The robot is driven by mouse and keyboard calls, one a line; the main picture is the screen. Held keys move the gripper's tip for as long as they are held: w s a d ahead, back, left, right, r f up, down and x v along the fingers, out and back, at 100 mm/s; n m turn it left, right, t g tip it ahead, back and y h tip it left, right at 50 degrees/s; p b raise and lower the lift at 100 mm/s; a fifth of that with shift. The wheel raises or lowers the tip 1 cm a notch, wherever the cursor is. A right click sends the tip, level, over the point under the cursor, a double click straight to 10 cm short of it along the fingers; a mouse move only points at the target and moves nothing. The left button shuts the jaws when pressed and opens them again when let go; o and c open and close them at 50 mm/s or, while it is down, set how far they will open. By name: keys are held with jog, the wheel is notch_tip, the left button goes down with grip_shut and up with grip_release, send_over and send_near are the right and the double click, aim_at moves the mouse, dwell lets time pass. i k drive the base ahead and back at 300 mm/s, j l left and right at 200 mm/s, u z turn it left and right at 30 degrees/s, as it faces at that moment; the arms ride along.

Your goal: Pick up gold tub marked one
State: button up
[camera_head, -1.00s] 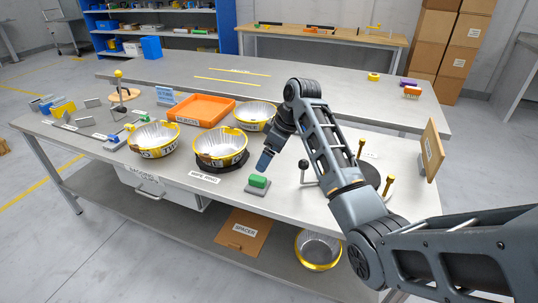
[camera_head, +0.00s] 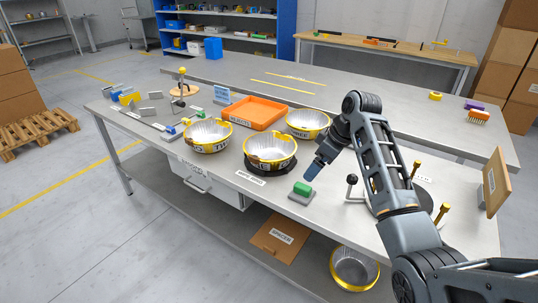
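Several gold-rimmed silver tubs are in view. The left tub (camera_head: 207,136) has a label that seems to read TWO. The back tub (camera_head: 308,123) seems to read THREE. The middle front tub (camera_head: 270,151) sits on a dark ring on the bench; its label is too small to read surely. Another gold-rimmed tub (camera_head: 354,269) is low down under the bench's front edge, with no readable mark. My gripper (camera_head: 313,171) points down to the right of the middle tub, apart from it. Its fingers are too small to tell open from shut.
An orange tray (camera_head: 257,113) lies behind the tubs. A black-knobbed lever (camera_head: 351,184) and gold-topped posts (camera_head: 442,213) stand to the right. A brown SPACER board (camera_head: 281,237) is below the bench (camera_head: 228,171).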

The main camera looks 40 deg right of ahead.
aim_at(273, 150)
jog(key=i+j+z, duration=0.4)
jog(key=i+j, duration=0.2)
jog(key=j, duration=0.25)
jog(key=i+j+z, duration=0.2)
jog(key=j, duration=0.3)
jog(key=i+l, duration=0.05)
